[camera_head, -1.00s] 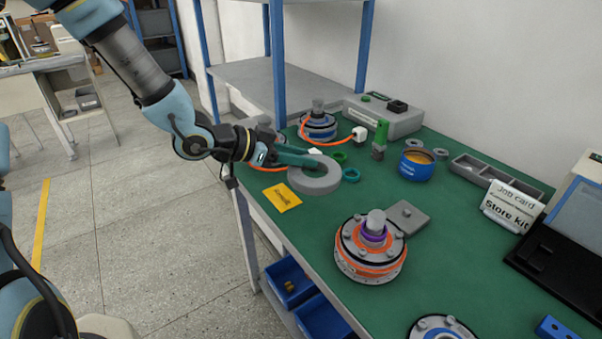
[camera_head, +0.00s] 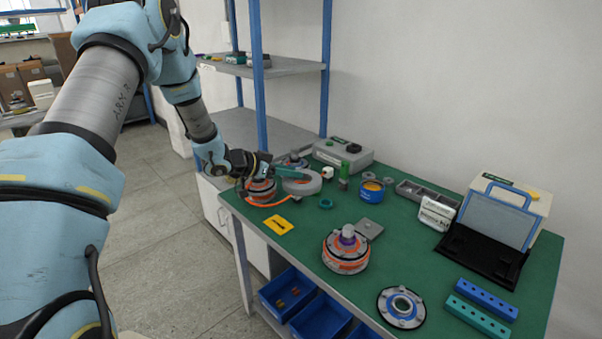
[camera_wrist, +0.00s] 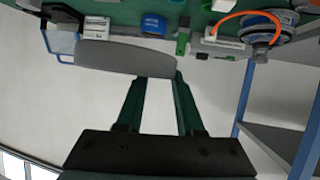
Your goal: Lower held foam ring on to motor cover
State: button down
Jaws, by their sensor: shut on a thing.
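My gripper (camera_head: 280,172) has green fingers shut on a thick grey foam ring (camera_head: 302,186), held above the left part of the green bench. In the wrist view the ring (camera_wrist: 112,57) shows edge-on at the tips of the fingers (camera_wrist: 155,80). The nearest whole motor (camera_head: 345,255) has a silver and orange body, a purple collar and a grey shaft, and stands to the right of and nearer than the ring. Another motor (camera_head: 261,190) with an orange cable stands just left of the ring. I cannot tell which one bears the task's cover.
A blue tin (camera_head: 371,191) and a grey box (camera_head: 343,156) are farther back. A flat flanged disc (camera_head: 401,307) lies at the front. A blue shelf post (camera_head: 327,70) stands behind.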

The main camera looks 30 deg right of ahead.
jog(key=shift+s+d, duration=0.2)
jog(key=shift+s, duration=0.25)
jog(key=s+d+f+b, duration=0.1)
jog(key=s+d+b, duration=0.1)
jog(key=s+b, duration=0.2)
jog(key=s+d+f+b, duration=0.2)
jog(key=s+b, duration=0.2)
jog(key=s, duration=0.7)
jog(key=shift+s+d+b, duration=0.2)
jog(key=shift+s+b, duration=0.05)
jog(key=shift+b, duration=0.05)
jog(key=shift+f, duration=0.1)
jog(key=shift+f+b, duration=1.35)
jog(key=shift+f, duration=0.25)
jog(key=shift+f, duration=0.15)
jog(key=shift+f+b, duration=1.15)
jog(key=shift+f, duration=0.25)
jog(key=shift+f, duration=0.1)
